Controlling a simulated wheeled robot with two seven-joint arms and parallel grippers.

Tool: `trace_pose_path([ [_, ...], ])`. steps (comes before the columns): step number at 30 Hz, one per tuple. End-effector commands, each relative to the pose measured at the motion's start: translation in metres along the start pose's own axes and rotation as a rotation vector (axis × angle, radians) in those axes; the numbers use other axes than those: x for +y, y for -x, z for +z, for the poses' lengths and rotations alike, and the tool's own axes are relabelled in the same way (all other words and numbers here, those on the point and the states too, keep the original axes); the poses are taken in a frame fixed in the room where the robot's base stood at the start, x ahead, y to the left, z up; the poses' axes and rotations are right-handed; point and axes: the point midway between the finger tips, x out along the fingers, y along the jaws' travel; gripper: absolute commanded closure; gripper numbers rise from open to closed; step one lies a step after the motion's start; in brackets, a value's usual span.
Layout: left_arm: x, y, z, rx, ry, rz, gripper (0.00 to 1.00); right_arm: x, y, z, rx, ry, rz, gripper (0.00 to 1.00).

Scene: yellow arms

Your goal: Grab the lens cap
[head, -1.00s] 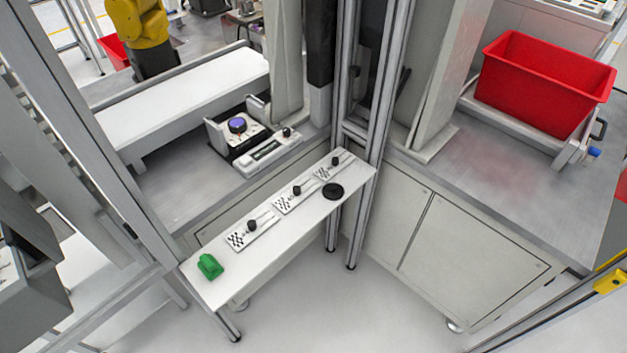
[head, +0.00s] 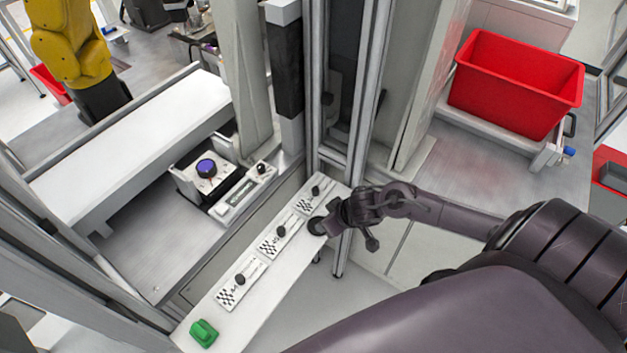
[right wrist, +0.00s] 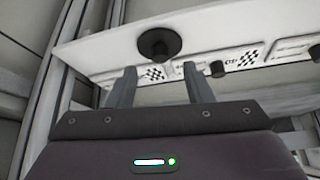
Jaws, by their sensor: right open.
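The lens cap (head: 317,226) is a black round disc near the far right end of the narrow white shelf. It also shows in the right wrist view (right wrist: 160,43), with a smaller raised middle. My right gripper (head: 338,213) is beside the cap and hides part of its right side in the head view. In the right wrist view its two fingers (right wrist: 158,75) are apart with nothing between them. The cap appears just past the fingertips, roughly centred on the gap. I cannot tell the exact distance. My left gripper is not in view.
The shelf (head: 215,312) also bears several checkered plates with black knobs (head: 281,231) and a green object (head: 204,333) at its near end. Metal posts (head: 362,130) rise behind the cap. A red bin (head: 515,85) stands on the bench at right.

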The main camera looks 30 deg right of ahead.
Motion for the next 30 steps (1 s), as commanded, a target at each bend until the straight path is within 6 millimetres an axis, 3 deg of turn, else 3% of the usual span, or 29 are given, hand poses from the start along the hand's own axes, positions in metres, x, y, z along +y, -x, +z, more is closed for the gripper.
trace_pose_path([
  [5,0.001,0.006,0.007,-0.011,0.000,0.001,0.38,-0.001,-0.021,-0.005,0.003,-0.004,0.000,0.54],
  [12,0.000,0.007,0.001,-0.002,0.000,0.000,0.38,-0.001,-0.050,-0.005,0.002,-0.001,0.000,0.54],
  [20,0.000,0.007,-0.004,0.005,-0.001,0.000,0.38,-0.001,-0.053,-0.005,0.003,0.001,0.001,0.54],
  [30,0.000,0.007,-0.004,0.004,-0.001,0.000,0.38,-0.001,-0.053,-0.005,0.002,0.001,0.001,0.96],
])
